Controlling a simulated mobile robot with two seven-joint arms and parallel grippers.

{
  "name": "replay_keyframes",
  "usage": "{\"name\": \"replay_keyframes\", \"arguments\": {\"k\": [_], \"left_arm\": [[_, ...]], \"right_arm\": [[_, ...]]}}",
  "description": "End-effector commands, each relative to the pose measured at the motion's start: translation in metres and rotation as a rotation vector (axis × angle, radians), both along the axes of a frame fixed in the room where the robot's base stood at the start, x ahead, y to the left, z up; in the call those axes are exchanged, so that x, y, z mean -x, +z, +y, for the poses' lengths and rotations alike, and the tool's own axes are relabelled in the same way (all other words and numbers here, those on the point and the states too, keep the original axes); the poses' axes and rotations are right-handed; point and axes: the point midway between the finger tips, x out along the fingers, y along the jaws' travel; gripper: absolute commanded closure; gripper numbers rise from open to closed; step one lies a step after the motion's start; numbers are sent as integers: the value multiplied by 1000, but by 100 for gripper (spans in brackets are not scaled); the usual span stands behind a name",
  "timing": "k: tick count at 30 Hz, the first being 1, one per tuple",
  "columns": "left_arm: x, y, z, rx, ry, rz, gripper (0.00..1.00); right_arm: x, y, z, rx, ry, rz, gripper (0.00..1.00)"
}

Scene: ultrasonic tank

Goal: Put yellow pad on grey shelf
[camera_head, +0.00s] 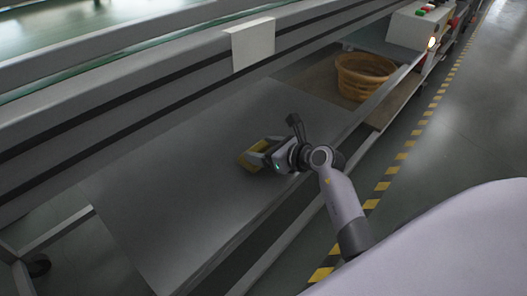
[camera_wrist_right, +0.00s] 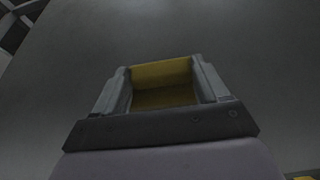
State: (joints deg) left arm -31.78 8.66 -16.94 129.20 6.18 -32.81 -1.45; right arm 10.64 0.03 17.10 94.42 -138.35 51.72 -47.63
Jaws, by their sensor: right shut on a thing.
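The yellow pad (camera_head: 250,158) is between the fingers of my right gripper (camera_head: 262,154), over the grey shelf (camera_head: 160,200). In the right wrist view the pad (camera_wrist_right: 163,80) sits between the two fingers of my right gripper (camera_wrist_right: 163,90), which are shut on it from both sides. The grey shelf (camera_wrist_right: 240,50) spreads out around and beyond the pad. Whether the pad touches the shelf surface I cannot tell. My left gripper is not in view.
An orange-yellow basket (camera_head: 364,76) stands on the shelf level farther right. A white box with buttons (camera_head: 416,26) is beyond it. A grey rail with a white plate (camera_head: 253,44) runs above the shelf's back. The shelf left of my gripper is bare.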

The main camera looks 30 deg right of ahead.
Motion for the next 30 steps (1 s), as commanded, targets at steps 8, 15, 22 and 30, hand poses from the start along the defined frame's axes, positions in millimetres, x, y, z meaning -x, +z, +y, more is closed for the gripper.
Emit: {"name": "replay_keyframes", "arguments": {"k": [8, 15, 22, 30], "left_arm": [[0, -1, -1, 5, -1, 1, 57], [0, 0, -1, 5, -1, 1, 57], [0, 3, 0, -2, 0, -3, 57], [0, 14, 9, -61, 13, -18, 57]], "right_arm": [[0, -3, 0, 0, 1, 1, 57], [0, -2, 0, -1, 1, 0, 1], [2, 3, -1, 0, -1, 0, 1], [38, 19, -14, 4, -1, 3, 1]]}}
